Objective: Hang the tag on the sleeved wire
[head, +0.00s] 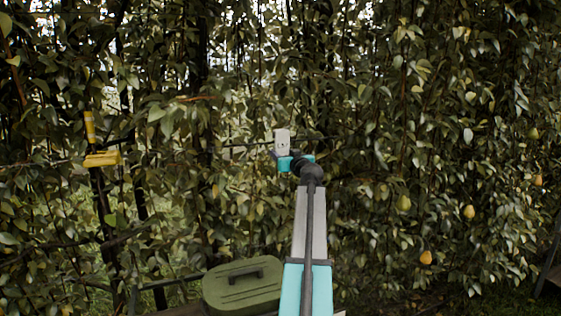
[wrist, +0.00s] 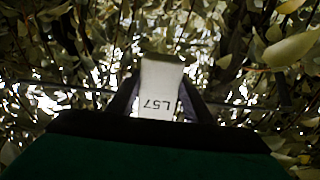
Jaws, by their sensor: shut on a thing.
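My gripper (head: 281,157) is shut on a white tag (head: 282,138) and holds it upright in front of the foliage. In the wrist view the tag (wrist: 159,88) sits between the dark fingers and bears the print "L57", upside down there. A thin dark wire (head: 240,146) runs roughly level through the leaves near the tag in the head view. A thin dark line also crosses behind the tag in the wrist view (wrist: 70,86). I cannot tell whether the tag touches the wire, and I cannot make out a sleeve on it.
Dense leaves surround the gripper. Yellow pears (head: 469,212) hang at the right. A yellow device (head: 102,159) stands at the left among the branches. A green lidded box (head: 242,288) sits below, left of my arm.

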